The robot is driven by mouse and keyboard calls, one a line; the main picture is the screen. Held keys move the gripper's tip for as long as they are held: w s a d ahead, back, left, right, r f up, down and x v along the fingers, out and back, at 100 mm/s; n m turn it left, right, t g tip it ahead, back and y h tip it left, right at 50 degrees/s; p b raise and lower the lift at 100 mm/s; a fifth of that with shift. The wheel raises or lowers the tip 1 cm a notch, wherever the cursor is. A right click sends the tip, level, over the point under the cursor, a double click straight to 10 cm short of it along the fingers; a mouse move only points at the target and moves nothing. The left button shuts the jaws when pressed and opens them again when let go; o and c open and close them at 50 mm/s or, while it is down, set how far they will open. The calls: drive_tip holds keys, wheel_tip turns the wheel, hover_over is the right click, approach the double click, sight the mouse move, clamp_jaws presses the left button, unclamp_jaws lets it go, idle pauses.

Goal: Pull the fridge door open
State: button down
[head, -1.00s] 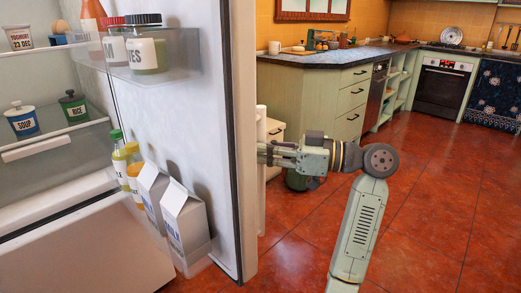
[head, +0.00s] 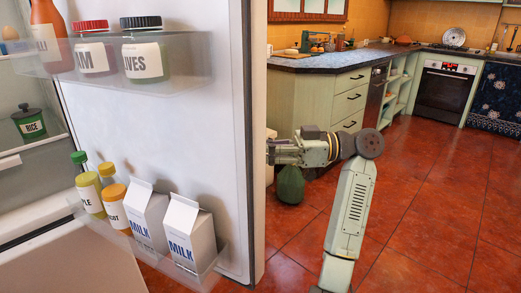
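The fridge door (head: 215,120) stands open, its inner face with shelves turned toward me and its edge upright near the middle of the head view. My gripper (head: 272,151) is at the outer side of the door edge, about mid-height in the picture. Its fingertips are partly hidden behind the door edge, so I cannot tell whether they close on the handle. The door's outer face and handle are mostly hidden. The fridge interior (head: 30,170) shows at the left, with a green rice pot (head: 30,123) on a shelf.
The door shelves hold jars (head: 145,50), bottles (head: 90,190) and two milk cartons (head: 190,232). A dark green rounded object (head: 290,186) is below my gripper. A green counter (head: 315,98) stands behind. Red floor (head: 430,200) is clear at the right.

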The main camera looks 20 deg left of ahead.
drive_tip(key=shift+w, duration=0.2)
drive_tip(key=c, duration=1.5)
unclamp_jaws()
drive_tip(key=v, duration=1.2)
